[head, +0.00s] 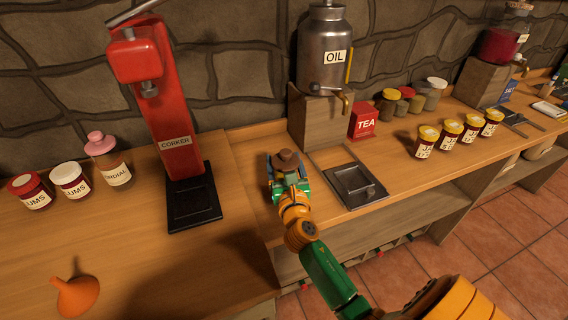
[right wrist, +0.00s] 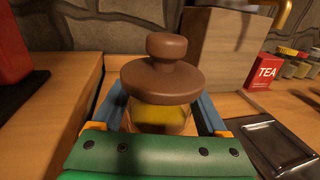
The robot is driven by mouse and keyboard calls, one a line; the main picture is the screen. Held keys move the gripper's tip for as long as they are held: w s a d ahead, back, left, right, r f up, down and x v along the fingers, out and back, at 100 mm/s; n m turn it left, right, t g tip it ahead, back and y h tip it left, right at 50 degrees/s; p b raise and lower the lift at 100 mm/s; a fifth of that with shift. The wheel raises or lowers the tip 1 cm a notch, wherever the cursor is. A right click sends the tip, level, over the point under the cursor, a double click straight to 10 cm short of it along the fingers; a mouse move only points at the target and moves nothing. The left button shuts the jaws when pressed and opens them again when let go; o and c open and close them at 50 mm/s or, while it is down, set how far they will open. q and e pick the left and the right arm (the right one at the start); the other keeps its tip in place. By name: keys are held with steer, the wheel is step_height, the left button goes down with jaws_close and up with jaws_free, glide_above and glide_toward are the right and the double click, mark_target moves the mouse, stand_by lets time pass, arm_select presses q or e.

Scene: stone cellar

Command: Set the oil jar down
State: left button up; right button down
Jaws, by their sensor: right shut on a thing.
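The oil jar is a glass jar with yellow contents and a brown knobbed lid (head: 288,160). It also shows large in the right wrist view (right wrist: 160,118), upright between blue fingers. My right gripper (head: 288,182) is shut on the jar, at the wooden counter (head: 243,142) between the corker and the drip tray. The jar's base is hidden, so I cannot tell whether it touches the counter. My left gripper is not in view.
The red corker (head: 176,120) stands left of the jar. A dark metal tray (head: 340,198) lies to its right. Behind are the steel OIL tank (head: 322,55) on a wooden block (head: 310,122) and a red TEA box (head: 364,122). An orange funnel (head: 76,296) lies front left.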

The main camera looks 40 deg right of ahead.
jaws_free()
steer(key=shift+s, duration=0.1)
steer(key=b+v, duration=0.1)
steer(key=v, duration=1.1)
